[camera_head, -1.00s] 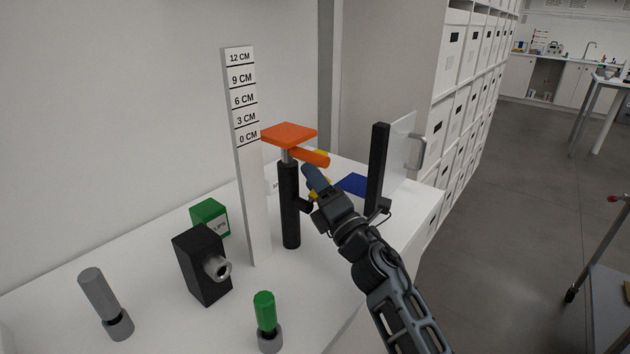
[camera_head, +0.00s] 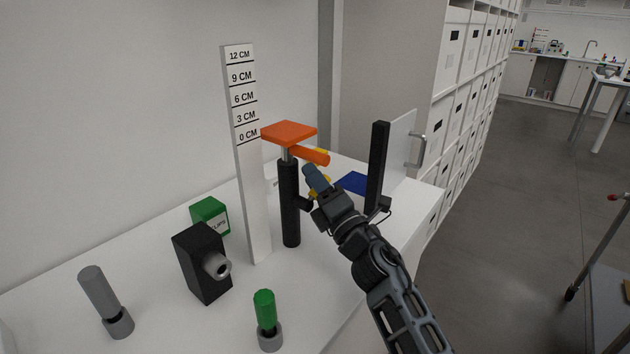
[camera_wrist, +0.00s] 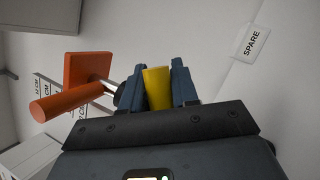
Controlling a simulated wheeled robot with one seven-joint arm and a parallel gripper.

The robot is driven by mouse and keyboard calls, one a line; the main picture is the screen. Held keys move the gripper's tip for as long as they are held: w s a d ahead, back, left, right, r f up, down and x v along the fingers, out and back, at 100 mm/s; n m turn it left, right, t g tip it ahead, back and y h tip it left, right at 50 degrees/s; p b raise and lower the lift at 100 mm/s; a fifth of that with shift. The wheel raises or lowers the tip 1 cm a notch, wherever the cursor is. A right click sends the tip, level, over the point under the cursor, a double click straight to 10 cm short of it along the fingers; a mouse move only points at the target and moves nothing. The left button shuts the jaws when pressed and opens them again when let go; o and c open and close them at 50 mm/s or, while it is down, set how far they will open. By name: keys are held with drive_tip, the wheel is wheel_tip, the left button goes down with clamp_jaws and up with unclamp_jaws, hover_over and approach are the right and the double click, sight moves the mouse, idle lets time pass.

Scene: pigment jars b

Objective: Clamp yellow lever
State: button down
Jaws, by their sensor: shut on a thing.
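The yellow lever (camera_wrist: 158,88) stands between the two blue fingers of my gripper (camera_wrist: 158,86) in the wrist view, and the fingers are shut on it. In the head view, my gripper (camera_head: 318,180) is at the right side of the black post (camera_head: 289,205), and only bits of yellow (camera_head: 320,153) show around the fingers. The post carries a thin metal rod with a square orange plate (camera_head: 289,132) on top and an orange bar (camera_head: 312,155) below it. The orange plate also shows in the wrist view (camera_wrist: 86,70), left of my gripper.
A white centimetre scale (camera_head: 247,160) stands just left of the post. A black upright (camera_head: 378,168) with a clear panel is close right of my gripper.

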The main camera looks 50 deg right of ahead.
drive_tip(key=shift+a+r+n+t+y+b, duration=0.15)
drive_tip(key=shift+n+y+b, duration=0.15)
drive_tip(key=shift+n, duration=0.25)
drive_tip(key=shift+a+r+n+t+y+b, duration=0.15)
drive_tip(key=shift+n+y+b, duration=0.15)
drive_tip(key=shift+n, duration=0.25)
drive_tip(key=c, duration=0.9)
unclamp_jaws()
drive_tip(key=shift+d, duration=0.1)
drive_tip(key=shift+c, duration=0.2)
drive_tip(key=shift+m+p, duration=0.4)
